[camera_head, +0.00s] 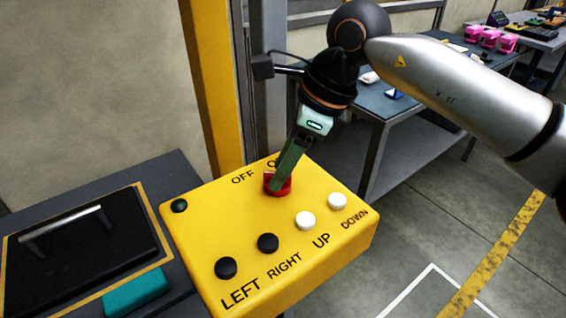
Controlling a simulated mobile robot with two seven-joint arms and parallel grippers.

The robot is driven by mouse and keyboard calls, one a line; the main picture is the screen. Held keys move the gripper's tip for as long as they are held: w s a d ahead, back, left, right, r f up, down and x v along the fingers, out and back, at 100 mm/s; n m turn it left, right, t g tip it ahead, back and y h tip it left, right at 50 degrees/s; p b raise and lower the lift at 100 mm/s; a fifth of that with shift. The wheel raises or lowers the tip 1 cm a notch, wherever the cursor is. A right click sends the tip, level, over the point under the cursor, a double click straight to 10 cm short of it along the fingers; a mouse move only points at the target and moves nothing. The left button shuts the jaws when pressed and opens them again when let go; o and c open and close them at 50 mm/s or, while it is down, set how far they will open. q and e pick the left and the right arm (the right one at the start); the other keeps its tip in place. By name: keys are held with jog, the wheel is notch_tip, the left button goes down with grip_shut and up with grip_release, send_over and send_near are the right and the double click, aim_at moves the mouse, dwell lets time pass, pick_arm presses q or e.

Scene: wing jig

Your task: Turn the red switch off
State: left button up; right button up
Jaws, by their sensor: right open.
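The red switch (283,190) sits on the top of the yellow control box (320,257), below the label OFF (243,177) and a second label that is partly hidden. My right gripper (279,182) comes down from above, tilted, with its green fingers at the red switch and covering its middle. The jaws are open, with the fingertips at or around the switch; I cannot tell if they touch it. The way the switch is turned is hidden by the fingers. My left gripper is not in view.
The box also carries black LEFT (226,267) and RIGHT (268,243) buttons, white UP (305,220) and DOWN (338,201) buttons, and a dark green button (179,206). A yellow post (212,80) stands behind. A black case (80,262) and teal block (135,291) lie at left.

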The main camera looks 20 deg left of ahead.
jog(key=v, duration=1.2)
jog(key=shift+r+p, duration=0.25)
jog(key=shift+p, duration=0.15)
